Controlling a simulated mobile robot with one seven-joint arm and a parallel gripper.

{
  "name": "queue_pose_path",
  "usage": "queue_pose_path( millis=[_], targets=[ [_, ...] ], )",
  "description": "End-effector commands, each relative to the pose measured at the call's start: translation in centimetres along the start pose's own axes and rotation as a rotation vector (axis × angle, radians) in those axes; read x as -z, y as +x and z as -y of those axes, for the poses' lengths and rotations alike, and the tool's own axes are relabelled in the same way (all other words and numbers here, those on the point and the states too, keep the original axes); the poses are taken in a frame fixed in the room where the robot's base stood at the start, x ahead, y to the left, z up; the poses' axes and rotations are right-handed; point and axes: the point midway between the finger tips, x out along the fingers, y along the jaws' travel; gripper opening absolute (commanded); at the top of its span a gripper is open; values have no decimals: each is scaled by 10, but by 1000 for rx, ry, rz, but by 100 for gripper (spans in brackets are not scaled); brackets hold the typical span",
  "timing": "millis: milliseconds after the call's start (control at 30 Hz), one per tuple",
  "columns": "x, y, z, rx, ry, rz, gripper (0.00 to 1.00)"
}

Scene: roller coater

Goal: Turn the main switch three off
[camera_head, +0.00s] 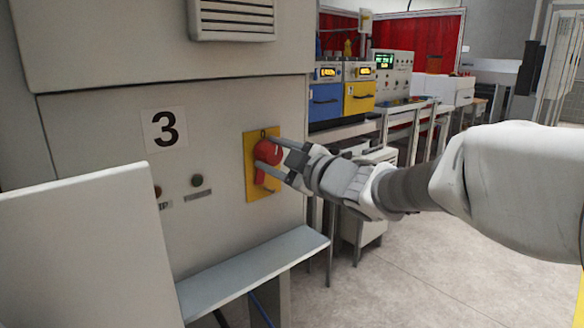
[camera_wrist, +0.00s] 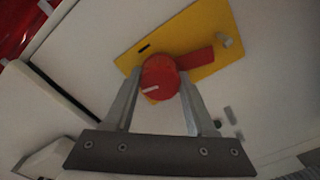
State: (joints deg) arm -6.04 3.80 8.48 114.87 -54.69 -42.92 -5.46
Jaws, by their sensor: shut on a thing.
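The main switch three is a red rotary knob (camera_head: 268,153) on a yellow plate (camera_head: 249,168), on the grey cabinet front beside a black number 3 (camera_head: 165,129). My gripper (camera_head: 271,156) reaches it from the right, its two fingers shut on the knob. In the wrist view the red knob (camera_wrist: 160,77) sits between the fingertips (camera_wrist: 160,85). It has a white mark on its face, and a red handle part (camera_wrist: 196,58) extends right across the yellow plate (camera_wrist: 205,28). The part of the knob behind the fingers is hidden.
Dark buttons (camera_head: 197,181) sit left of the switch. A grey ledge (camera_head: 255,272) juts out below it, and a pale panel (camera_head: 80,255) stands at the lower left. Blue and yellow machines (camera_head: 360,97) stand on benches behind. Open floor lies at the lower right.

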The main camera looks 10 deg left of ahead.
Motion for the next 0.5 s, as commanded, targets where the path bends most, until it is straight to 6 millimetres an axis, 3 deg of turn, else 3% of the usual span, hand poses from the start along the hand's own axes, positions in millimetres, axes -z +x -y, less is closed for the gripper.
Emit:
queue_pose_path(
  millis=[500],
  targets=[
    [0, 0, 1, 0, -235, 0, 0]
  ],
)
